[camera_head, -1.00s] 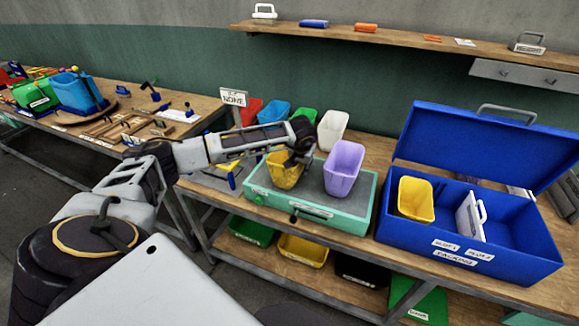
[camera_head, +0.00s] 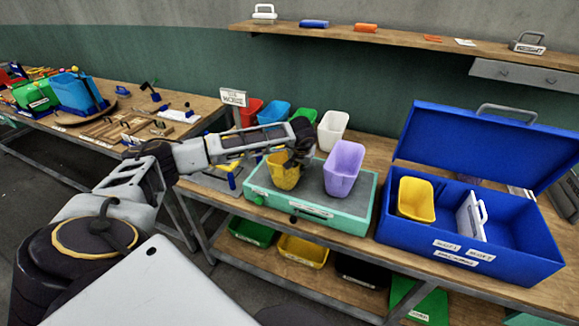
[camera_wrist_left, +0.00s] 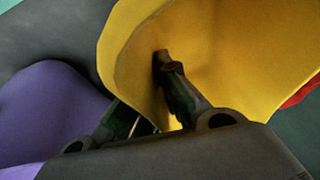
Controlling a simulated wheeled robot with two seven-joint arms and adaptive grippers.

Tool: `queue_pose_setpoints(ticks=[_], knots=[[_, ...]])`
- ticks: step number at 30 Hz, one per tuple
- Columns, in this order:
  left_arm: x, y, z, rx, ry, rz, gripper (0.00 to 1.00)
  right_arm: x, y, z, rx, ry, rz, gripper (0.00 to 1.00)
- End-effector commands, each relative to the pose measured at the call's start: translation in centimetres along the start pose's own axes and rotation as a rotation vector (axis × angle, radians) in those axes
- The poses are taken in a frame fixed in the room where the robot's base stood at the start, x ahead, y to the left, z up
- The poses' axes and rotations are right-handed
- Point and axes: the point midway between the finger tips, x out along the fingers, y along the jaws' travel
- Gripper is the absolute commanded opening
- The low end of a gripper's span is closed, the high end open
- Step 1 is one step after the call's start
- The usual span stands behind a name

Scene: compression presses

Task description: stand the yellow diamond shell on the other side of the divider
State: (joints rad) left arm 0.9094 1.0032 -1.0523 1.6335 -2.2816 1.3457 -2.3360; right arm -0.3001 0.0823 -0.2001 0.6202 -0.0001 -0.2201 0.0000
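One yellow shell (camera_head: 282,174) stands on the grey top of the green-framed press at mid-picture. My left gripper (camera_head: 297,158) is at its right rim. In the left wrist view, the fingers close in on the wall of this yellow shell (camera_wrist_left: 225,45), one inside and one partly hidden outside. A second yellow shell (camera_head: 415,199) stands in the left compartment of the open blue box (camera_head: 455,255). The white divider (camera_head: 470,217) with a handle stands upright to its right. The compartment right of the divider looks empty. My right gripper is not in view.
A purple shell (camera_head: 344,168) stands close right of the held shell; it also shows in the left wrist view (camera_wrist_left: 45,115). White (camera_head: 332,130), green, blue and red shells stand behind. The box's raised lid (camera_head: 475,145) rises at the back.

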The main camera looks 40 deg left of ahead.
Motion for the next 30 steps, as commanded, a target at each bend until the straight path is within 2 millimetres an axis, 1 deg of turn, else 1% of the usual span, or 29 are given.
queue_pose_setpoints(ticks=[14,22,26,30], knots=[[0.0,0.0,0.0,0.000,0.000,0.000,0.00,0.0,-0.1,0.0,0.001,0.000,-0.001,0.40],[-0.6,-0.1,-0.2,0.000,0.000,0.000,0.00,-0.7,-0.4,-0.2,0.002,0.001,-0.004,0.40],[-2.1,-0.3,-1.0,-0.002,0.004,0.001,0.00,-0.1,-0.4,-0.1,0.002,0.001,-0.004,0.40],[-4.1,-0.5,-1.8,-0.001,0.004,0.001,0.00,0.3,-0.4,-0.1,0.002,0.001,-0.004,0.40]])
